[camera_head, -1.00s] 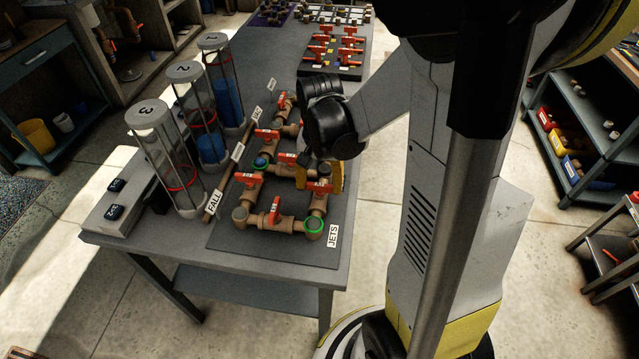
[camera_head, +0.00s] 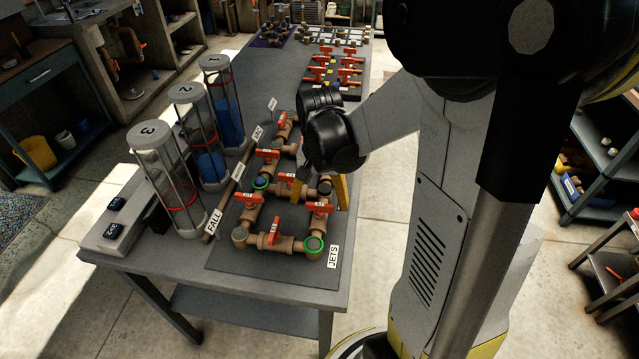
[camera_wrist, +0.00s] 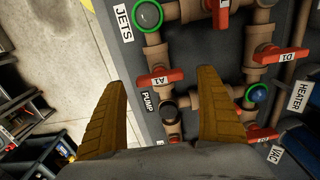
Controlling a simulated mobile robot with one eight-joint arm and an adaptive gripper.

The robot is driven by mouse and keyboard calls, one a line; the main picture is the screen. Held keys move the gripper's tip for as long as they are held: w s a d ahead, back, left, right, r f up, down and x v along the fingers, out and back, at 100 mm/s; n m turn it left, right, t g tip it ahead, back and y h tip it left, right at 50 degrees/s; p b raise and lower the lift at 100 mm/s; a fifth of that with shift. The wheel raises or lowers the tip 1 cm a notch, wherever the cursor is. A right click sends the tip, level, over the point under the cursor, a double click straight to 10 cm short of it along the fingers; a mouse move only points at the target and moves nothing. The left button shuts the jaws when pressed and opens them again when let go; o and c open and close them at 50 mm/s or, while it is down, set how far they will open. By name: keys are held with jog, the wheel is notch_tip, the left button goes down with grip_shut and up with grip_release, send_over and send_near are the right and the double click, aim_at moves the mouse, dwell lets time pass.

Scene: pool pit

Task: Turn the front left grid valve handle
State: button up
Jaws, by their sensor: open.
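A dark board at the far end of the bench bears several small valves with red handles in rows, the grid (camera_head: 333,73). Its front left red handle (camera_head: 312,82) lies nearest me on the left side. My gripper (camera_head: 320,190) is well in front of that grid, pointing down over the brown pipework. It is open and empty; its two yellow fingers are spread, as the wrist view also shows (camera_wrist: 160,78). The grid is not in the wrist view. Pipes and a red handle tagged A1 (camera_wrist: 160,77) lie below the fingers.
Pipework (camera_head: 285,243) with red handles and tags fills the bench's near part. Three clear numbered cylinders (camera_head: 170,180) stand left of it. Open floor (camera_head: 393,172) lies right of the bench.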

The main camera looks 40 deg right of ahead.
aim_at(319, 204)
notch_tip(319, 204, up, 10)
jog(key=shift+r, duration=0.2)
dwell(0.4)
